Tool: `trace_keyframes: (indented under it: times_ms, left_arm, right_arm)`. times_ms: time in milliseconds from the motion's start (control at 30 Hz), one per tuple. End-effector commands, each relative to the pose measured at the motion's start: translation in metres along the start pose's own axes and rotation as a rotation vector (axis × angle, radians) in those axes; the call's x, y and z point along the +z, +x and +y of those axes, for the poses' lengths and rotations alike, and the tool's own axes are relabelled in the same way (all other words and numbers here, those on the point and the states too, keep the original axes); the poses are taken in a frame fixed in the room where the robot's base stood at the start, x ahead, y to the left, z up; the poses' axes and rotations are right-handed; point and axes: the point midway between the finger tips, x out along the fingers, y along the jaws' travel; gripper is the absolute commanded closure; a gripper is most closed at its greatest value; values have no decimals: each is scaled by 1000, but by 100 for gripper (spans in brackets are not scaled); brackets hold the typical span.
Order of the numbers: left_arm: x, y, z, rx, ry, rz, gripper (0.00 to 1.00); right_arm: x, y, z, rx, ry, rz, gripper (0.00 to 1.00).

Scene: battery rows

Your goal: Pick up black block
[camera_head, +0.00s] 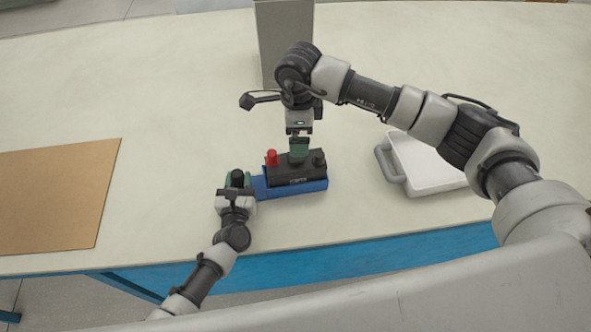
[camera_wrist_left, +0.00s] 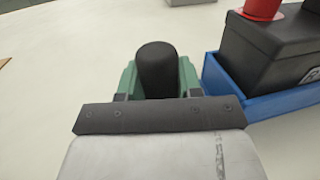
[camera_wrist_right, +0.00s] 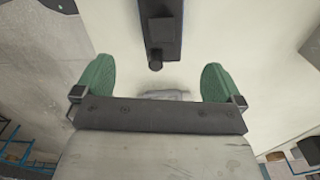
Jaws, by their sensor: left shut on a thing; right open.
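A black block (camera_head: 296,171) with a red post and a dark post on top sits in a blue tray (camera_head: 300,187); its red-post end also shows in the left wrist view (camera_wrist_left: 262,52). My left gripper (camera_head: 237,179) is shut on a black rounded piece (camera_wrist_left: 157,72), just left of the tray. The piece's lower part is hidden by the fingers. My right gripper (camera_head: 299,150) is open, with its green fingers over the block between the two posts. In the right wrist view, a dark block (camera_wrist_right: 160,28) shows beyond the spread fingers, with nothing between them.
A white tray with a grey handle (camera_head: 428,163) lies to the right. A brown board (camera_head: 55,200) lies at the left. A grey upright box (camera_head: 270,35) stands behind my right gripper. The table's front edge is close by.

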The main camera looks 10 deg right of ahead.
Motion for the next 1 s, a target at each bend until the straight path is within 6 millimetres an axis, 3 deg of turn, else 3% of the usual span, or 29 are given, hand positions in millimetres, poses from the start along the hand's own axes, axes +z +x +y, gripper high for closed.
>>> trace_keyframes:
  times_ms: [233,500,767,1000]
  left_arm:
    - [-1,0,0,0,0,1,96]
    - [0,0,0,0,0,1,96]
    - [-1,0,0,0,0,1,96]
    - [0,0,0,0,0,1,96]
  right_arm:
    - [-1,4,0,1,-162,1,1]
    - [-1,49,1,4,-171,2,1]
    - [1,71,0,1,-170,0,1]
    - [6,105,-2,3,-168,1,1]
